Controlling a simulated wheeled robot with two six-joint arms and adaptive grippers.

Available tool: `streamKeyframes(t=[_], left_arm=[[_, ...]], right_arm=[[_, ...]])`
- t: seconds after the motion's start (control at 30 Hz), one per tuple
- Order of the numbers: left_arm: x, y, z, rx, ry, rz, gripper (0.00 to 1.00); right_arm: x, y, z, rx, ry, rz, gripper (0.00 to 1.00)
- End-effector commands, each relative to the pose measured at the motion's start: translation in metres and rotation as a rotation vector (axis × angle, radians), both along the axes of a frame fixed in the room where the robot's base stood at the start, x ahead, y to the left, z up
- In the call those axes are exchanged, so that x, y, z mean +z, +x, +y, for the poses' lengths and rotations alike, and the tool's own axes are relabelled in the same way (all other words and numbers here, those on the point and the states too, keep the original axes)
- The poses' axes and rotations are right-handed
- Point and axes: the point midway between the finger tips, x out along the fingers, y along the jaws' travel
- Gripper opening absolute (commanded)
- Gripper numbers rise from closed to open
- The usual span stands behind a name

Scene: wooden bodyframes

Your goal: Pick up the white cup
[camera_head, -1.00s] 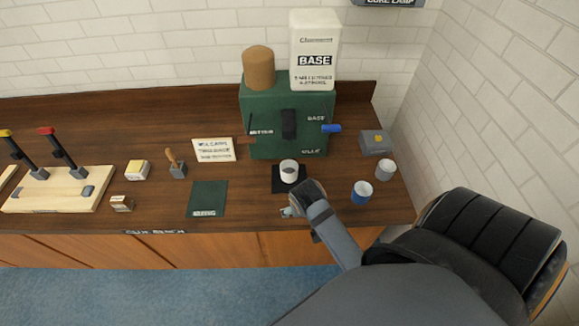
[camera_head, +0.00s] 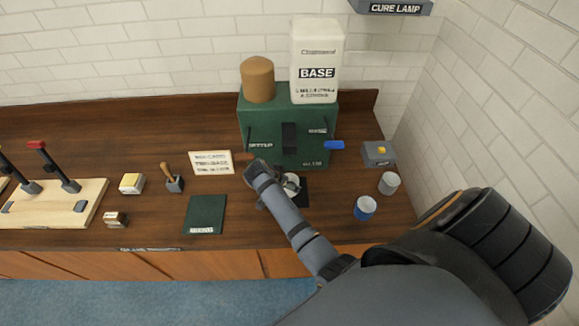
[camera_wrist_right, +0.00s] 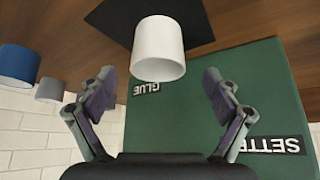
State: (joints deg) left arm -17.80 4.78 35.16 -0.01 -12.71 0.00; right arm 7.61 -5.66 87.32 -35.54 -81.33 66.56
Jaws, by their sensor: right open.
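The white cup (camera_head: 292,181) stands on a black square mat (camera_head: 304,198) in front of the green dispenser box; my right arm hides part of it. In the right wrist view the cup (camera_wrist_right: 158,45) is large and just beyond the fingers. My right gripper (camera_head: 262,192) is over the bench, beside the cup's left side in the head view. In the wrist view the right gripper (camera_wrist_right: 158,84) is open, its fingers spread wide with nothing held. Its fingertips are hard to make out in the head view. My left gripper is in neither view.
The green dispenser box (camera_head: 262,128) with a white BASE container (camera_head: 317,60) stands behind the cup. A blue cup (camera_head: 365,208) and a grey cup (camera_head: 389,183) stand to the right. A sign (camera_head: 211,163) and dark green pad (camera_head: 205,213) lie left.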

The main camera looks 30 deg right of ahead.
Motion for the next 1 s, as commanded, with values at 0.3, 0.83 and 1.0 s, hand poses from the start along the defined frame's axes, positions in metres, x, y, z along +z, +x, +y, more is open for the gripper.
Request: streamKeyframes(t=[0.3, 0.83, 1.0], left_arm=[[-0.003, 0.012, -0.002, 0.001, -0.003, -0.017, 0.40], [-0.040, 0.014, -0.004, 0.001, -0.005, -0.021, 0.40], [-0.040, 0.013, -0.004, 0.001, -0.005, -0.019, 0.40]], right_arm=[[-0.015, 0.002, -0.008, 0.000, -0.001, 0.001, 0.89], [-0.051, 0.008, -0.028, 0.001, 0.002, 0.000, 0.87], [-0.051, 0.008, -0.028, 0.001, 0.002, 0.000, 0.64]])
